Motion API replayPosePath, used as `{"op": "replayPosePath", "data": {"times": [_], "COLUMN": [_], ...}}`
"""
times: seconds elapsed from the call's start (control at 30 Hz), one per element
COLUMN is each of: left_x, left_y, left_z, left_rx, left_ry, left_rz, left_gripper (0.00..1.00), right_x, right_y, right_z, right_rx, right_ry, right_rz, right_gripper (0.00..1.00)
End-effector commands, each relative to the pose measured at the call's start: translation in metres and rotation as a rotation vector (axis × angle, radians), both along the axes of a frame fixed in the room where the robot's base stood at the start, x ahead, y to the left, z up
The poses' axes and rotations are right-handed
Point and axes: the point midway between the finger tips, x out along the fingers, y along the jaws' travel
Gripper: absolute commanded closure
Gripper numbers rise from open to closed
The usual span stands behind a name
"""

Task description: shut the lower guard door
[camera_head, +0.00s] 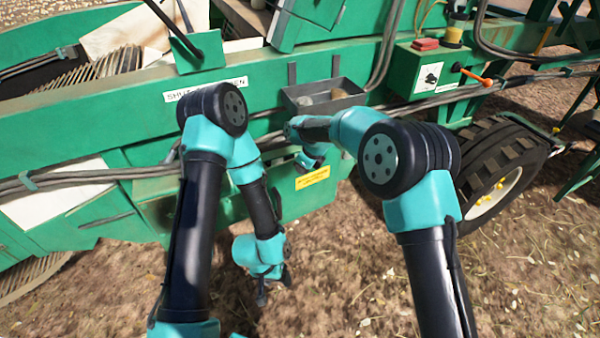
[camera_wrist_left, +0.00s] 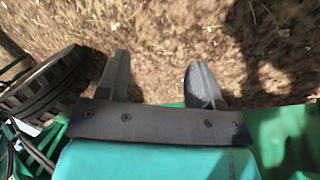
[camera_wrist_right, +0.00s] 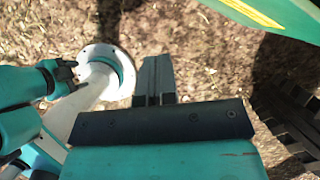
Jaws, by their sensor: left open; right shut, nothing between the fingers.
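The lower guard door appears to be the green panel with a yellow label (camera_head: 318,192) under the machine's side, partly hidden behind my arms. I cannot tell its angle. A green edge with a yellow strip, likely the same panel, crosses the top right of the right wrist view (camera_wrist_right: 285,22). My left gripper (camera_head: 274,287) is open and empty, low in front of the panel, pointing at the ground; its spread fingers show in the left wrist view (camera_wrist_left: 160,82). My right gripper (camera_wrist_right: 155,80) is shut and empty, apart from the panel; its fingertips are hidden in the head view.
A grey metal tray (camera_head: 291,98) with round items is fixed above the panel. An orange-handled lever (camera_head: 476,78) and a large tyre (camera_head: 500,158) are at the right. Hoses (camera_head: 110,174) run along the machine. Bare ground (camera_head: 380,290) lies in front.

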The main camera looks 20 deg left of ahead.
Motion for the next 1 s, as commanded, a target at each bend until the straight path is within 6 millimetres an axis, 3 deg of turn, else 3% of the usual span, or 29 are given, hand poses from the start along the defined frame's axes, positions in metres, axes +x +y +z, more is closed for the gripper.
{"op": "replayPosePath", "data": {"times": [0.1,0.23,0.67,0.87,1.0], "left_x": [0.000,0.000,0.000,0.012,0.038], "left_y": [0.000,0.000,0.000,0.003,0.009], "left_z": [0.000,0.000,0.000,-0.001,-0.003], "left_rx": [0.000,0.000,0.000,0.018,0.059], "left_ry": [0.000,0.000,0.000,-0.018,-0.061], "left_rz": [0.000,0.000,0.000,0.058,0.197], "left_gripper": [0.40,0.40,0.43,0.62,0.75], "right_x": [-0.005,-0.008,-0.010,-0.006,-0.002], "right_y": [-0.006,-0.010,-0.013,-0.030,-0.070], "right_z": [0.021,0.035,0.041,0.026,-0.006], "right_rx": [0.002,0.001,0.000,-0.004,-0.011], "right_ry": [-0.002,-0.001,0.000,-0.014,-0.051], "right_rz": [0.000,0.001,0.000,0.035,0.130], "right_gripper": [1.00,1.00,1.00,1.00,1.00]}}
